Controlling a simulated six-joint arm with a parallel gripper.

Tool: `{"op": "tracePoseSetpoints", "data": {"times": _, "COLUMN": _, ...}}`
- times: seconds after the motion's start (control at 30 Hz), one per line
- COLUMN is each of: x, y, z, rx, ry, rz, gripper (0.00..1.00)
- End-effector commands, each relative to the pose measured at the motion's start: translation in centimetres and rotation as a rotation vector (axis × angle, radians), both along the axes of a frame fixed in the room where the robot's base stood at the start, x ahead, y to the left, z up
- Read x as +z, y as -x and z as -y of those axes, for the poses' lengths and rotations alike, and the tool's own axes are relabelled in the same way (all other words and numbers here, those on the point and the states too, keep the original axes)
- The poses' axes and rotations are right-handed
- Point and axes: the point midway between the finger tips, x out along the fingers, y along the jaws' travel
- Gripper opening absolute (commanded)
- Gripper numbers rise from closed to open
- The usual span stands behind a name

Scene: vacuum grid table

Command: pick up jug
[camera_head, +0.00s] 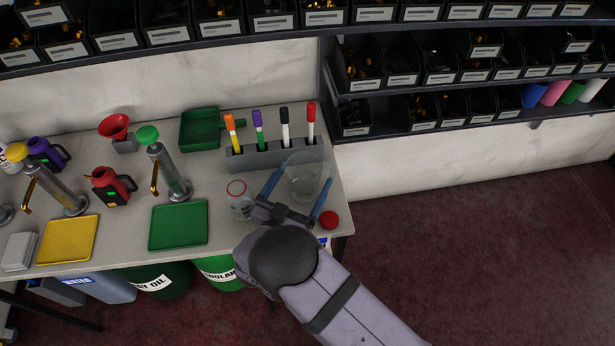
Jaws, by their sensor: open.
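A clear, see-through jug (303,184) stands on the right end of the grey table, in front of the marker rack. My gripper (304,173) reaches in from the front with its blue fingers spread wide, one on the left of the jug and one on the right. The gripper is open. The jug lies between the fingers in the picture; whether either finger touches it, and their exact height against it, I cannot tell. The lower front of the jug is near the gripper body.
A clear jar (240,205) with a red ring stands close left of my gripper. A red round lid (328,220) lies close right, near the table edge. A grey rack (275,153) of upright markers stands behind. A green tray (178,226) lies left.

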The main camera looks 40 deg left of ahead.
Motion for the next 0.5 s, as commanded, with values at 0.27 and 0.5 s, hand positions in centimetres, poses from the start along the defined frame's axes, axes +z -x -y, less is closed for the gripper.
{"op": "tracePoseSetpoints", "data": {"times": 0.27, "x": -0.01, "y": 0.02, "z": -0.01, "rx": 0.000, "ry": 0.000, "rz": 0.000, "gripper": 0.58}}
{"op": "tracePoseSetpoints", "data": {"times": 0.5, "x": 0.11, "y": 0.03, "z": -0.04, "rx": 0.000, "ry": -0.002, "rz": 0.002, "gripper": 0.35}}
